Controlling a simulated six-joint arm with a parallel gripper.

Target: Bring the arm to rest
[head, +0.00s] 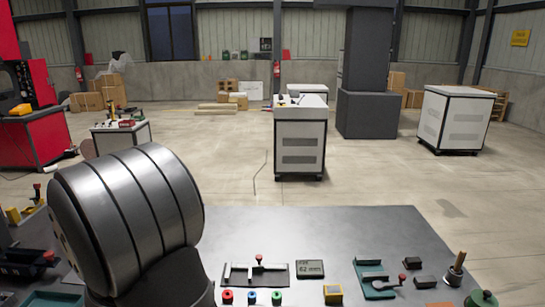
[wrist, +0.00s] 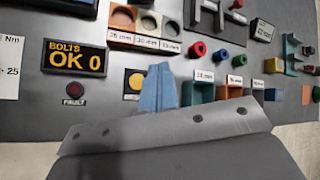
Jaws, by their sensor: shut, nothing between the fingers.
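My gripper (wrist: 158,88) shows in the wrist view as two pale blue fingers, closed together with nothing between them. It points over the dark bench panel (wrist: 112,100), between the yellow button (wrist: 135,82) and the labelled bins. I cannot tell how far the fingertips are from the panel. The gripper is not visible in the head view, where the grey bench (head: 330,225) fills the lower part.
A display (wrist: 75,59) reads "BOLTS OK 0". Small coloured bins, including a green one (wrist: 198,93), lie right of the fingers. On the bench are a gauge fixture (head: 256,272), a "62 mm" display (head: 310,269) and coloured parts. The bench's far middle is bare.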

